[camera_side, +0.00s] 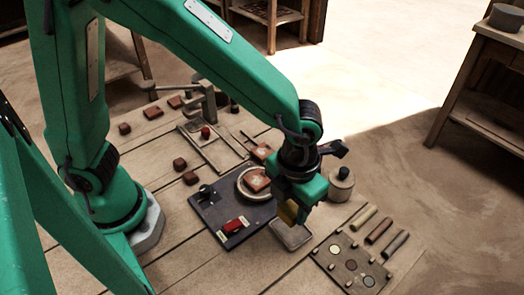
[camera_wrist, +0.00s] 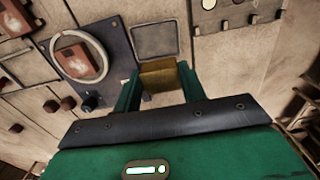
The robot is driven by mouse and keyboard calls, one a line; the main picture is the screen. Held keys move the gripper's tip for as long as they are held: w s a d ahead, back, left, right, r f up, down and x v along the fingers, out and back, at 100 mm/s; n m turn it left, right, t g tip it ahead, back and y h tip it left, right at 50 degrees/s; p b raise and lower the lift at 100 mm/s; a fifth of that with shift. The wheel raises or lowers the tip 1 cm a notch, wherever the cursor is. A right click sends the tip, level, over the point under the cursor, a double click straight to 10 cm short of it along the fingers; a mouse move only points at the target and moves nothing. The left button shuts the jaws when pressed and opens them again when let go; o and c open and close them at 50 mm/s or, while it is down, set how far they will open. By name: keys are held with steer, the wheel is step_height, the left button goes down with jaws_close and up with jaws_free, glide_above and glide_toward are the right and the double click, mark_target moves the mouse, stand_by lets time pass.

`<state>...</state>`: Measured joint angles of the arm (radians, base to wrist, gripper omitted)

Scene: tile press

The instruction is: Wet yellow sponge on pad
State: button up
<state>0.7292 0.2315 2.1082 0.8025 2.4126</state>
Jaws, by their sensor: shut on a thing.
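My gripper (camera_side: 297,203) is shut on the yellow sponge (camera_side: 288,212), which sits between its two green fingers. In the wrist view the sponge (camera_wrist: 158,76) shows as a yellow-brown block between the fingertips. A square grey pad with a pale rim (camera_side: 291,237) lies on the table, just below and beyond the sponge in the side view. In the wrist view the pad (camera_wrist: 154,38) is just above the sponge. The sponge appears held above the table, apart from the pad; the exact height is hard to tell.
A dark plate (camera_side: 212,210) carries a pale ring (camera_side: 241,186) around a brown tile (camera_side: 256,179) and a red block (camera_side: 234,226). A lidded pot (camera_side: 340,186) stands close right of my gripper. A board with coloured discs (camera_side: 350,262) and several sticks (camera_side: 379,230) lie front right.

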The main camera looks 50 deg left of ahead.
mark_target(294, 216)
steer(key=shift+w+a+f, duration=0.15)
steer(key=shift+w, duration=0.3)
steer(key=shift+w+a+f, duration=0.1)
steer(key=shift+w, duration=0.35)
steer(key=shift+f, duration=0.15)
steer(key=shift+f, duration=2.8)
steer(key=shift+f, duration=0.7)
steer(key=shift+r, duration=0.2)
step_height(294, 216, up, 7)
stand_by(1.2)
stand_by(0.6)
